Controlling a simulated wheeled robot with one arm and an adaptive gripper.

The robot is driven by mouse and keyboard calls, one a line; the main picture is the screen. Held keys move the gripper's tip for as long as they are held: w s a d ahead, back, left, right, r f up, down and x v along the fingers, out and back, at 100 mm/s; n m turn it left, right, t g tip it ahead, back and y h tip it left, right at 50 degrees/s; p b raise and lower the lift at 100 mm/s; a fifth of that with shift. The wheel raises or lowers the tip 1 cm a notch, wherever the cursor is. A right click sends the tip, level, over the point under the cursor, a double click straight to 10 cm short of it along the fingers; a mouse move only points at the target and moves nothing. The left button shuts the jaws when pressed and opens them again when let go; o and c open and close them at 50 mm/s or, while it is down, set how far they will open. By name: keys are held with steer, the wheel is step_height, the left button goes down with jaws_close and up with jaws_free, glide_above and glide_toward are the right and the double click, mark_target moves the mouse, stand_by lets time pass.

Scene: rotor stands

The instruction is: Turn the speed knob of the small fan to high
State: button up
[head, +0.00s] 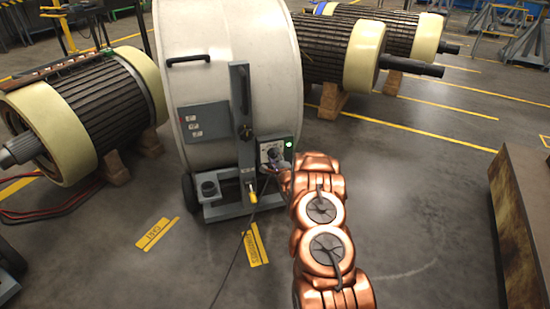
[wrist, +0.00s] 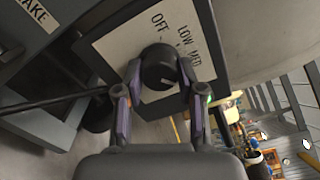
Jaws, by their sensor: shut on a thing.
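The fan is a large white drum (head: 235,80) on a grey wheeled stand in the head view. Its small control panel (head: 266,147), with a lit green lamp (head: 288,144), is low on the right side. In the wrist view the black round speed knob (wrist: 158,66) sits on a white label plate (wrist: 128,46) reading OFF, LOW and MED; any further mark is hidden. A short white line on the knob points toward the lower right of that view. My gripper (wrist: 160,72) has one finger on each side of the knob and is shut on it. The gripper is small in the head view (head: 270,168).
A yellow-handled lever (head: 252,192) and a grey upright post (head: 241,100) stand just left of the panel. Large ribbed rotors (head: 95,110) lie left and behind right (head: 335,48). A brown metal block (head: 520,210) is at the right. Floor between is clear, with a thin cable.

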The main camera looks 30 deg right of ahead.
steer(key=shift+a+m, duration=0.1)
steer(key=shift+m, duration=0.7)
steer(key=o, duration=1.1)
steer(key=shift+o, duration=0.2)
steer(key=shift+s, duration=0.5)
steer(key=v, duration=1.1)
steer(key=shift+f, duration=0.1)
